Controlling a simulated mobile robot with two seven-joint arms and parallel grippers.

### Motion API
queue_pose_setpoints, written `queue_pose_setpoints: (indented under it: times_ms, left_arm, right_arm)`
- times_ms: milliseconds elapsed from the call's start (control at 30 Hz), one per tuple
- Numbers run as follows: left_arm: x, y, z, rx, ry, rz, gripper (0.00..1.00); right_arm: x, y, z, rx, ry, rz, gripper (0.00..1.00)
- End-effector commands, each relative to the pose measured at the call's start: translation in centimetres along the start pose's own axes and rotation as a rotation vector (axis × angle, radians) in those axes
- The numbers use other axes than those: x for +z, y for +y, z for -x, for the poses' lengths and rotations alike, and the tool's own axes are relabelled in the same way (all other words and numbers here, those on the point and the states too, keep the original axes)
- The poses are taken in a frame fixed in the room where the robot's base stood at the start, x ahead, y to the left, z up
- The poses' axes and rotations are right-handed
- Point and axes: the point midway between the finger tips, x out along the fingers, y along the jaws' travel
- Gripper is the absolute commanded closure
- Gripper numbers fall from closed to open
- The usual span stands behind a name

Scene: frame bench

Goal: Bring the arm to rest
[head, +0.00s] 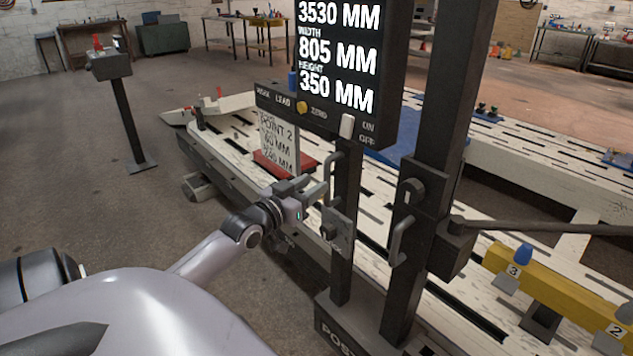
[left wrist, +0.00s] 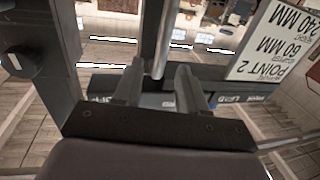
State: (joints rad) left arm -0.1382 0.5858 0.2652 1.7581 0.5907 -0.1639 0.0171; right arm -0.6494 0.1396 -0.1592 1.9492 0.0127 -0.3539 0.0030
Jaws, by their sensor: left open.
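My left gripper (head: 309,188) reaches in from the lower left in the head view, beside the near dark post (head: 346,220). Its jaws are open, with a gap between the two fingers in the left wrist view (left wrist: 158,85). A grey bar handle (head: 328,178) on the post is close to the fingertips. In the left wrist view a round grey bar (left wrist: 163,40) lies at the gap between the fingertips; I cannot tell whether they touch it. My right gripper is not in view.
A display panel (head: 340,60) stands above the gripper, with a small white sign (head: 278,143) behind it. The slotted bench (head: 235,140) runs past the posts. A yellow beam (head: 560,290) lies at the right. Open floor (head: 80,190) is at the left, around a pedestal (head: 126,120).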

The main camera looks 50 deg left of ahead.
Motion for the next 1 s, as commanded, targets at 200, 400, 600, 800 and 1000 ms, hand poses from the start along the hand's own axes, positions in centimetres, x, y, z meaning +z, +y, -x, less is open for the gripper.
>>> queue_pose_setpoints:
  times_ms: [200, 400, 600, 800, 1000]
  left_arm:
    - [0.0, 0.0, 0.5, -0.001, 0.001, 0.0, 0.59]
    - [0.0, 0.0, 0.5, -0.001, 0.001, 0.0, 0.59]
    - [0.0, 0.0, 0.4, -0.001, 0.001, 0.0, 0.59]
    - [1.4, 1.0, 1.0, 0.012, -0.032, -0.006, 0.59]
    - [9.5, 7.6, 5.5, 0.089, -0.225, -0.04, 0.59]
  right_arm:
    - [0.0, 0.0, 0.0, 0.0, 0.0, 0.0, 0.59]
    - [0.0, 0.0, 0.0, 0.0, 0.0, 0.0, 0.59]
    - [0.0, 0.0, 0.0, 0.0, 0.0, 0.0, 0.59]
    - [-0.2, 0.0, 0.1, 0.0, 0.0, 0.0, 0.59]
    - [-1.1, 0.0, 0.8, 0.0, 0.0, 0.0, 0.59]
